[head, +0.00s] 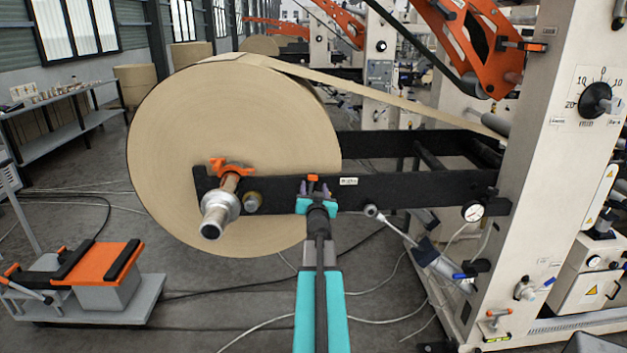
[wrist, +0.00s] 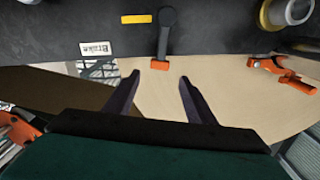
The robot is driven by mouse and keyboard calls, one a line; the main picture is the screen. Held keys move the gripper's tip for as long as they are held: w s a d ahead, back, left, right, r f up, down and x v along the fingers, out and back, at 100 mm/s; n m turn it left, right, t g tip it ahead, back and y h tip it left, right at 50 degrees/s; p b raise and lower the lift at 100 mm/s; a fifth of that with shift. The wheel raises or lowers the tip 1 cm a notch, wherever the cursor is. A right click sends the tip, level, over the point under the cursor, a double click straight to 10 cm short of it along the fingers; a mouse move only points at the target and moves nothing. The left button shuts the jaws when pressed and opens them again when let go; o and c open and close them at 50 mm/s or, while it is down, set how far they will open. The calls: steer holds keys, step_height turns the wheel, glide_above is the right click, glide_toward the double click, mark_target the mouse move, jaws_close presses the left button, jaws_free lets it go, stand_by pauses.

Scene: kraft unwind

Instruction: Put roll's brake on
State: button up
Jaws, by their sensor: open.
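The big brown paper roll (head: 230,120) hangs on a metal shaft (head: 216,214) at a black side arm (head: 420,188). The wrist view shows a brake lever with a round dark pivot and an orange tip (wrist: 160,65), beside a white label reading "Brake" (wrist: 96,49). The label also shows in the head view (head: 348,181). My gripper (head: 314,183) is open and empty at the side arm, hiding most of the lever in the head view. In the wrist view my gripper (wrist: 160,77) has its fingers to either side, just short of the orange tip.
An orange latch (head: 232,168) sits at the shaft, left of my gripper. A low orange-topped cart (head: 100,275) stands at the left. Hoses lie on the floor.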

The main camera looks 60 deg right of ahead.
mark_target(313, 177)
steer(key=shift+x, duration=4)
jaws_close()
steer(key=shift+d+r, duration=0.1)
